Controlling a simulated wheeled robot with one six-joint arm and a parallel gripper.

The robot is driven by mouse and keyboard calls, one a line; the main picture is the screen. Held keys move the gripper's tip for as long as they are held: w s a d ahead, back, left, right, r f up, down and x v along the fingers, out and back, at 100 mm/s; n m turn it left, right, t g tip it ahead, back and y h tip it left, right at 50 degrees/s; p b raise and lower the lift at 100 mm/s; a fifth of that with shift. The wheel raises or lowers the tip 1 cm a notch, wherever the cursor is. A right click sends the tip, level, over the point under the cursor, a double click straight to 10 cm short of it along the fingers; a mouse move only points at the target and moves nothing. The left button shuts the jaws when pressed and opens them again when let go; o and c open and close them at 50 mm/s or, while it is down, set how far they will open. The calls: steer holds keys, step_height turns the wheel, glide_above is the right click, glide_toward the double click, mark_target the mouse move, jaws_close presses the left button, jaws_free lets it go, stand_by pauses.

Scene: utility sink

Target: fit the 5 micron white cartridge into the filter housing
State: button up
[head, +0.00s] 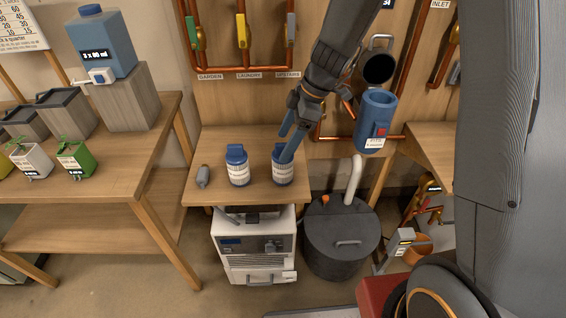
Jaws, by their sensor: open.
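Two white canisters with blue tops stand upright on the small wooden table, a left one (238,168) and a right one (282,174). Both carry labels too small to read, so I cannot tell which is the 5 micron cartridge. My gripper (284,147) is open and points down at the right canister, its blue fingers overlapping the canister's top in the picture. I cannot tell whether they touch it. A blue cylindrical housing (375,115) with an open top and a small label hangs at the wall, right of my gripper.
A small grey cylinder (203,176) lies left of the canisters. A dark lidded bin (340,237) stands right of the small table (213,140), and a white machine (254,246) sits below it. Copper pipes (250,72) run along the wall behind.

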mark_target(282, 173)
steer(key=shift+p+x, duration=0.35)
steer(key=shift+x, duration=1)
steer(key=c, duration=1.6)
